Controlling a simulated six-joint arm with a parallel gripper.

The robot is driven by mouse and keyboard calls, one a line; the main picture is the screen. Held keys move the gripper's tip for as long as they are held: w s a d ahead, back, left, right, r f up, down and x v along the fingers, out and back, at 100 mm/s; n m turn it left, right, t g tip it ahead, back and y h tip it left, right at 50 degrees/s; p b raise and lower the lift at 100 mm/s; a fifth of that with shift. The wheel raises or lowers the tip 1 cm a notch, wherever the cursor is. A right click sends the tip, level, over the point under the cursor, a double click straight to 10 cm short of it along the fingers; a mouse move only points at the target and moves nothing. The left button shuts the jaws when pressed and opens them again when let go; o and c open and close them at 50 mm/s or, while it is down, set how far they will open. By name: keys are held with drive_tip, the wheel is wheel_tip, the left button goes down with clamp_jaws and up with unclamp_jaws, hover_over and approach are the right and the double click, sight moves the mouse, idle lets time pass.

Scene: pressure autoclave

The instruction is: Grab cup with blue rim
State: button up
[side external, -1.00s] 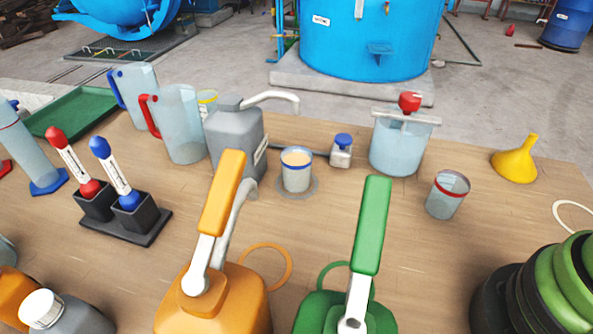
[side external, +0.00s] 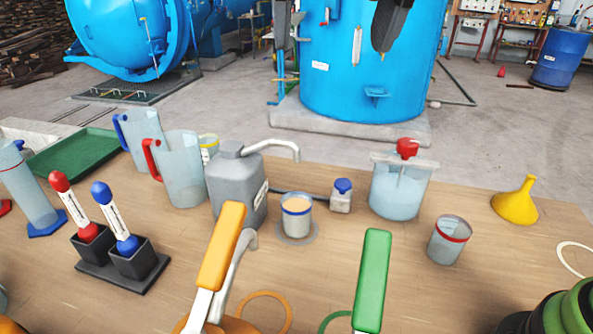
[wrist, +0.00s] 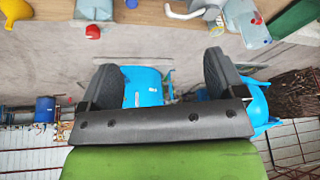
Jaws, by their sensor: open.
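The cup with a blue rim (side external: 296,222) stands upright on the wooden table in the middle of the side view, on a grey ring-shaped mark. It holds a tan content. My gripper (side external: 336,48) shows at the top of the side view as two dark, widely spaced fingers, high up in front of the blue tank. In the wrist view my gripper (wrist: 162,72) is open with nothing between its fingers. The gripper is well apart from the cup. I cannot make out the cup in the wrist view.
A grey spouted canister (side external: 238,185) stands just left of the cup, and a small blue-capped bottle (side external: 341,198) is to its right. A red-topped vessel (side external: 399,190) and a red-rimmed cup (side external: 449,241) stand farther right. Orange (side external: 221,246) and green (side external: 372,280) pump handles rise in front.

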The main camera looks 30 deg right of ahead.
sight(297, 211)
drive_tip(key=f, duration=2.2)
drive_tip(key=a+f, duration=0.1)
drive_tip(key=f, duration=1)
drive_tip(key=shift+w+f, duration=0.3)
drive_tip(key=shift+f, duration=0.05)
drive_tip(key=w+d, duration=0.1)
drive_tip(key=w, duration=0.2)
drive_tip(key=w+d, duration=0.1)
drive_tip(key=w, duration=0.3)
drive_tip(key=w+d, duration=0.1)
drive_tip(key=w, duration=0.3)
drive_tip(key=shift+d, duration=0.4)
drive_tip(key=shift+w+f, duration=0.25)
drive_tip(key=shift+f, duration=0.25)
drive_tip(key=shift+c, duration=0.5)
drive_tip(key=c, duration=1.1)
